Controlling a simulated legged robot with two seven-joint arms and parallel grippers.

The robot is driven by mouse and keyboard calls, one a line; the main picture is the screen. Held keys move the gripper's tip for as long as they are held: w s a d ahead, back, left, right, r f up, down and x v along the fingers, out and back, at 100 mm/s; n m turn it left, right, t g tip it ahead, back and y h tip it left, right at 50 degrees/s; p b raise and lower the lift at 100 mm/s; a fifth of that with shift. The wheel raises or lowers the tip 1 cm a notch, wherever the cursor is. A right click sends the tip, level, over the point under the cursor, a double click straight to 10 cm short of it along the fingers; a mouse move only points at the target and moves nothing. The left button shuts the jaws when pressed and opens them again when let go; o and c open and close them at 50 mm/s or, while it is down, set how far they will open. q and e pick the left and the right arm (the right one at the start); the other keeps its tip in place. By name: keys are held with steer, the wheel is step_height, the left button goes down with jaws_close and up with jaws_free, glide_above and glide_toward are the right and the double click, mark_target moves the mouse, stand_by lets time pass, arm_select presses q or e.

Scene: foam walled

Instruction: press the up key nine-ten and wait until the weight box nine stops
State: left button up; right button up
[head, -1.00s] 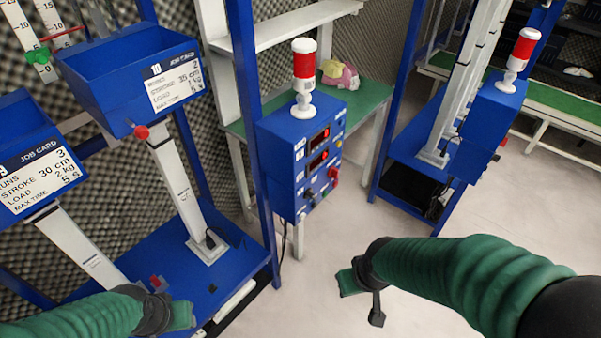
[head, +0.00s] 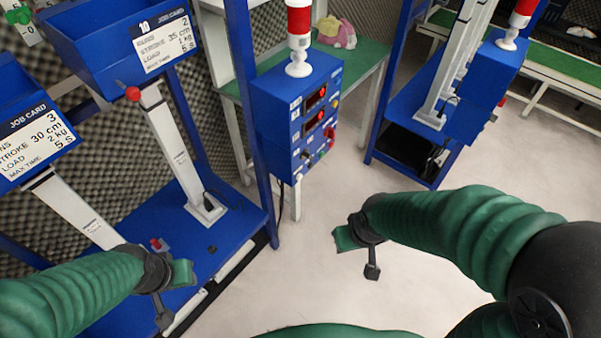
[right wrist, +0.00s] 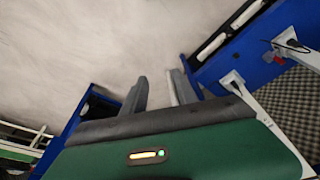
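A blue control box (head: 278,115) with a red and white lamp on top stands right of the blue post in the head view. Its right face carries red displays (head: 316,97), a red knob (head: 329,133) and small keys; I cannot read the key labels. A blue weight box with a card marked 10 (head: 90,55) hangs at the upper left. A second blue box (head: 15,90), its number cut off, hangs at the left edge. My left gripper (head: 173,293) is open and empty near the blue base. My right gripper (head: 357,256), also in the right wrist view (right wrist: 160,88), is open and empty, below the control box.
A green-topped table (head: 362,65) with a pink and yellow toy (head: 337,33) stands behind the control box. Another blue rig (head: 484,85) stands at the right. A blue base (head: 150,228) lies at lower left. The pale floor (head: 300,255) between is clear.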

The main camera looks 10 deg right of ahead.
steer(key=shift+c, duration=0.4)
jaws_close()
stand_by(1.6)
